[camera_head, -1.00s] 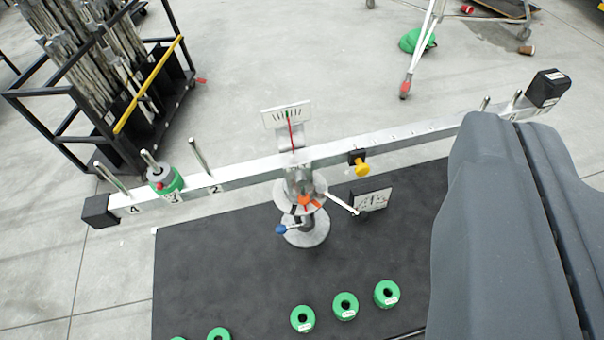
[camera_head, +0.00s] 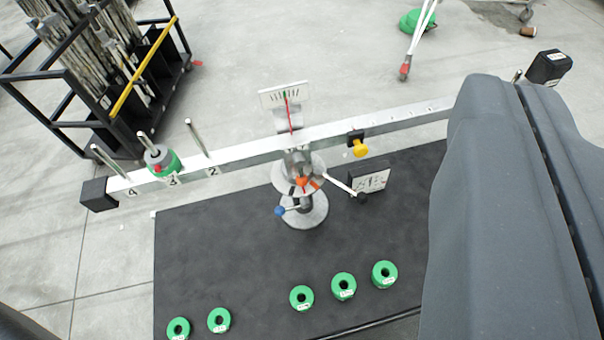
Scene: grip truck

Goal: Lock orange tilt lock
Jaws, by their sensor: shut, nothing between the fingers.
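The orange tilt lock (camera_head: 302,182) is a small orange part on the round grey pivot under the middle of the balance beam (camera_head: 240,154). I cannot tell its exact position. A lever with a blue knob (camera_head: 280,211) sits just below it on the left. A white lever with a black knob (camera_head: 362,197) reaches out to the right. A white scale plate with a red pointer (camera_head: 286,97) stands behind the beam. My gripper's fingers are not in view. A large grey part of my own arm fills the right side and hides the beam's right portion.
A green ring weight (camera_head: 160,160) sits on a peg at the beam's left. Several green rings (camera_head: 344,286) lie on the black mat (camera_head: 225,265). A yellow knob (camera_head: 360,148) is on the beam. A black rack (camera_head: 95,95) stands upper left.

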